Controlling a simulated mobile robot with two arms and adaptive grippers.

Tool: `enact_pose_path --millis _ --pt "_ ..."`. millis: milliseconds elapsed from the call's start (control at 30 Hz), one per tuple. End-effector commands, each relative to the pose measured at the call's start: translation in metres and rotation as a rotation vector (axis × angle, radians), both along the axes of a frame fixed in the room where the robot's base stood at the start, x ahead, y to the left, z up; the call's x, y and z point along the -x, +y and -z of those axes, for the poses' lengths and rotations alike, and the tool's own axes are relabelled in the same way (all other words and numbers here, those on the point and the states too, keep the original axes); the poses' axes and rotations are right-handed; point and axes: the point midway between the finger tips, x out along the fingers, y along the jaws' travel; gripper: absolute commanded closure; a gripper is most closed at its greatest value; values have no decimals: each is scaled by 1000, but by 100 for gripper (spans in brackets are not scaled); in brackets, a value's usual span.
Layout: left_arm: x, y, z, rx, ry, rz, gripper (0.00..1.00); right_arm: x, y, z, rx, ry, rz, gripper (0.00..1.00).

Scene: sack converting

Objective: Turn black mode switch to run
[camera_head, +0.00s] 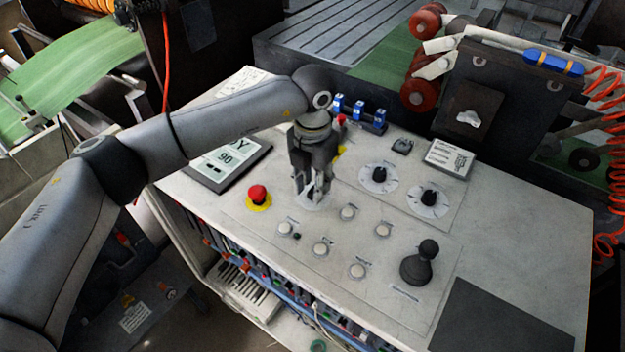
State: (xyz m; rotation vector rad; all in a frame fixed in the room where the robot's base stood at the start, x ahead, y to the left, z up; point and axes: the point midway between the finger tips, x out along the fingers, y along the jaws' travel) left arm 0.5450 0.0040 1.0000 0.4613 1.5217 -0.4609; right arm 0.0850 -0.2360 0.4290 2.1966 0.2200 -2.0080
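My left gripper (311,191) points straight down at the control panel, with its fingertips over a pale round dial plate (313,203). The fingers hide the middle of that plate, so a knob there cannot be made out. A narrow gap shows between the fingers; whether they touch anything is unclear. Two black rotary knobs on white dials stand to the right: one nearer (379,175) and one farther right (429,198). Neither is touched by my gripper. The mode switch's label and its setting are not readable. My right gripper is not in view.
A red emergency button (258,195) on a yellow ring stands left of the gripper. Several white push buttons (347,213) lie in front and right. A black joystick (419,264) stands up at the right front. A display (228,162) lies behind left.

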Motion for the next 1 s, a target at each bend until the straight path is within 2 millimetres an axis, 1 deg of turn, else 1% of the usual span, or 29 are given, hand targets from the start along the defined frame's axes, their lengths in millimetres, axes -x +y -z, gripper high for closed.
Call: enact_pose_path --millis 133,367,467,600,633,867,1000 --pt "0 0 7 0 0 0 70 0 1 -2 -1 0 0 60" --pt "0 0 8 1 -1 1 70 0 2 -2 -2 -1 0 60" --pt "0 0 8 1 -1 1 80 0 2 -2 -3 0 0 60" --pt "0 0 8 1 -1 1 98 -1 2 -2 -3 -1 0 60" --pt "0 0 8 1 -1 1 100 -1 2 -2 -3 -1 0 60" --pt "0 0 8 1 -1 4 100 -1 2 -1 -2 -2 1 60" --pt "0 0 9 1 -2 30 100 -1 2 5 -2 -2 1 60"
